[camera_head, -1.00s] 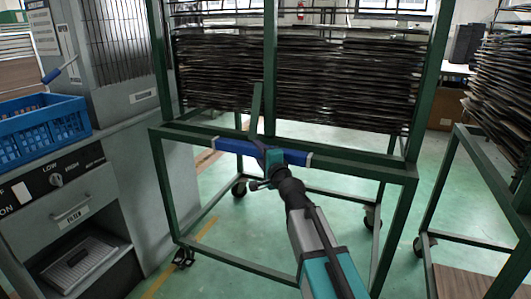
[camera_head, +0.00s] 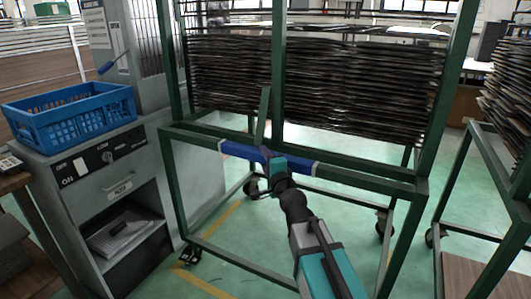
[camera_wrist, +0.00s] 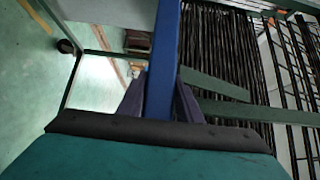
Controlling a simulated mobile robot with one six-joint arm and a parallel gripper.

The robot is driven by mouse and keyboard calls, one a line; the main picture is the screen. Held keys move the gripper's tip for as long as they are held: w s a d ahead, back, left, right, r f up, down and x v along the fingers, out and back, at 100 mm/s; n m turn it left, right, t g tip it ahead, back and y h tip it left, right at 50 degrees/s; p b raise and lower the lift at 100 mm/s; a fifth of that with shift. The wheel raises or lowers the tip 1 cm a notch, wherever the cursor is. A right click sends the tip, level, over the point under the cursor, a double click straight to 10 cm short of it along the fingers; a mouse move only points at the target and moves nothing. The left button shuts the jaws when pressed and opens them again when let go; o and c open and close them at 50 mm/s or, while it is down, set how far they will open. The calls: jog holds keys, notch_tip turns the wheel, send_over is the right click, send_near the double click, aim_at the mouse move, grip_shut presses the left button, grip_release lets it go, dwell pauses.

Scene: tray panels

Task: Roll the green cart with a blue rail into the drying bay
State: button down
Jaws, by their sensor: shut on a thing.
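The green cart (camera_head: 171,195) stands ahead of me on caster wheels, loaded with stacked dark trays. Its blue rail (camera_head: 240,151) runs across the front, with pale ends. My gripper (camera_head: 268,155) is shut on the blue rail near its middle. In the wrist view the blue rail (camera_wrist: 163,60) passes between the two fingers of my gripper (camera_wrist: 160,100). My arm hides part of the cart's lower frame and the floor behind it. I cannot pick out the drying bay with certainty.
A grey machine (camera_head: 95,185) with a knob panel stands close to the cart's left side. A blue crate (camera_head: 70,115) sits on it. Another green tray rack (camera_head: 500,150) stands at the right. A yellow floor line (camera_head: 205,285) runs beneath the cart. Green floor shows between the racks.

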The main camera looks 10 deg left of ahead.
jog(key=shift+s+a+r, duration=0.1)
jog(key=shift+s+a, duration=0.1)
jog(key=shift+a, duration=0.15)
jog(key=shift+w+d, duration=0.1)
jog(key=c, duration=1.3)
grip_release()
jog(key=shift+w, duration=0.1)
jog(key=shift+o, duration=0.2)
jog(key=shift+d, duration=0.1)
